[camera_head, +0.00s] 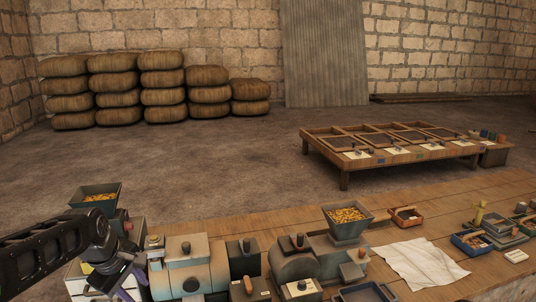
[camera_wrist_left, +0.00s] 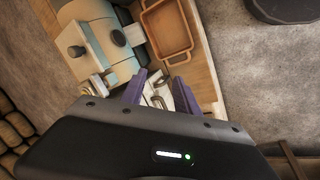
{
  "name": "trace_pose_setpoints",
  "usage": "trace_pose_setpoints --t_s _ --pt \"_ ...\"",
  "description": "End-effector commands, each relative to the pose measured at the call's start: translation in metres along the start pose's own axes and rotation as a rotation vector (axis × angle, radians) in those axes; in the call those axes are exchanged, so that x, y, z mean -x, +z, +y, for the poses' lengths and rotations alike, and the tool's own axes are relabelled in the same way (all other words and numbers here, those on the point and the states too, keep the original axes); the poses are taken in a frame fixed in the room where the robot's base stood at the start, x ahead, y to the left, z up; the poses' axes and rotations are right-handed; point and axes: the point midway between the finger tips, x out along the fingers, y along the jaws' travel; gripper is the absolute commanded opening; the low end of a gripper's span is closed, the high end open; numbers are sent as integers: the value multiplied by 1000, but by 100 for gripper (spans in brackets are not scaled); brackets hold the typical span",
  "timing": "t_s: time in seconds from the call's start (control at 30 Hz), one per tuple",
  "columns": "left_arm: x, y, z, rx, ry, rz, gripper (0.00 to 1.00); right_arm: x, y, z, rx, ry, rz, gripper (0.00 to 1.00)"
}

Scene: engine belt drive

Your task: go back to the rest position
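My left gripper (camera_head: 126,278) is at the lower left of the head view, over the left end of the workbench (camera_head: 262,221) and close to the machine there. In the left wrist view its two purple fingers (camera_wrist_left: 161,80) stand apart with a gap between them. Nothing is clearly held; small metal parts (camera_wrist_left: 157,97) show behind the gap, and I cannot tell how far below they lie. My right gripper is in neither view.
Machines with grain-filled hoppers (camera_head: 347,217) stand along the bench, near my left arm. A white cloth (camera_head: 421,263) and small trays lie at right. An orange-brown tray (camera_wrist_left: 167,30) shows in the wrist view. A low framed table (camera_head: 345,165) and stacked sacks (camera_head: 163,82) stand behind.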

Motion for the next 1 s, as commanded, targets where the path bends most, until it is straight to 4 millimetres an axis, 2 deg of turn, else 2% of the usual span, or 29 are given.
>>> trace_pose_setpoints --t_s 0.17,0.2,0.27,0.3,0.37,0.4,0.47,0.5,0.63,0.7,0.8,0.9,1.0 --pt "-89 53 14 -357 112 -26 37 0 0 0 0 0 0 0" --pt "-114 72 11 -449 137 -34 37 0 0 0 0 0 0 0" --pt "-153 103 0 -579 168 -47 37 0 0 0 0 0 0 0" --pt "-176 124 -12 -656 185 -54 37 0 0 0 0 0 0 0" --pt "-208 157 -34 -758 201 -69 37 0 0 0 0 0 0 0" --pt "-226 178 -52 -817 205 -82 37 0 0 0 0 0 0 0" --pt "-248 210 -83 -891 205 -106 37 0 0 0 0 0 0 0" --pt "-259 231 -106 -932 199 -128 37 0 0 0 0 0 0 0" --pt "-280 292 -183 -995 156 -227 37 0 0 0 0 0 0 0" --pt "-281 319 -219 -991 121 -296 37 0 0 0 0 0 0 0" --pt "-279 346 -259 -985 74 -386 37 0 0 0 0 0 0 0" --pt "-279 362 -282 -982 48 -441 37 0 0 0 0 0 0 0" --pt "-280 368 -290 -979 37 -462 37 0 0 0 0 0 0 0"
